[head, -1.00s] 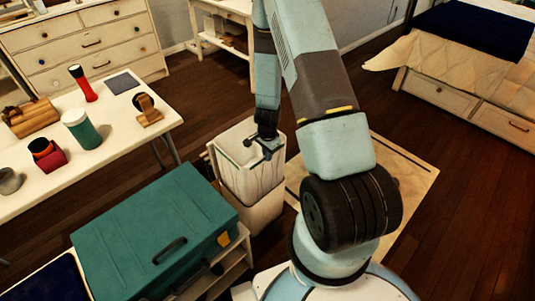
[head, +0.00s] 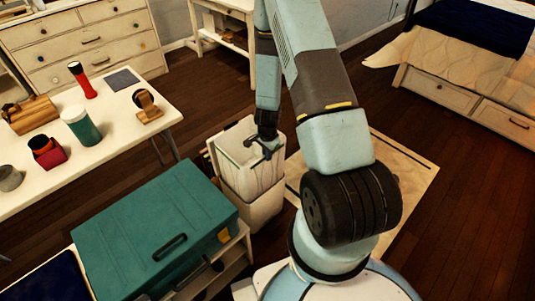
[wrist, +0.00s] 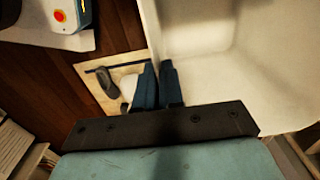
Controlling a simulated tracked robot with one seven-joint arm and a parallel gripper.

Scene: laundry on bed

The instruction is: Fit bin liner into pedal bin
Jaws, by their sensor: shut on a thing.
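The pedal bin (head: 264,212) is a white, squarish, open-topped bin on the floor, between the teal case and my arm. A pale liner (head: 236,172) covers its upper part, with a loose lower edge hanging outside over the bin's body. My gripper (head: 264,147) is at the right side of the bin's mouth, pointing down, shut on the liner at the rim. In the wrist view, the dark blue fingers (wrist: 158,70) are close together beside the white inner wall of the lined bin (wrist: 225,65). What lies between the fingertips is hidden.
A teal case (head: 150,235) sits on a low shelf unit close to the bin's left. A white table (head: 100,135) with cups, a flask and a wooden stand is farther left. A pale rug (head: 405,170) lies right of the bin. Floor toward the bed (head: 450,85) is clear.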

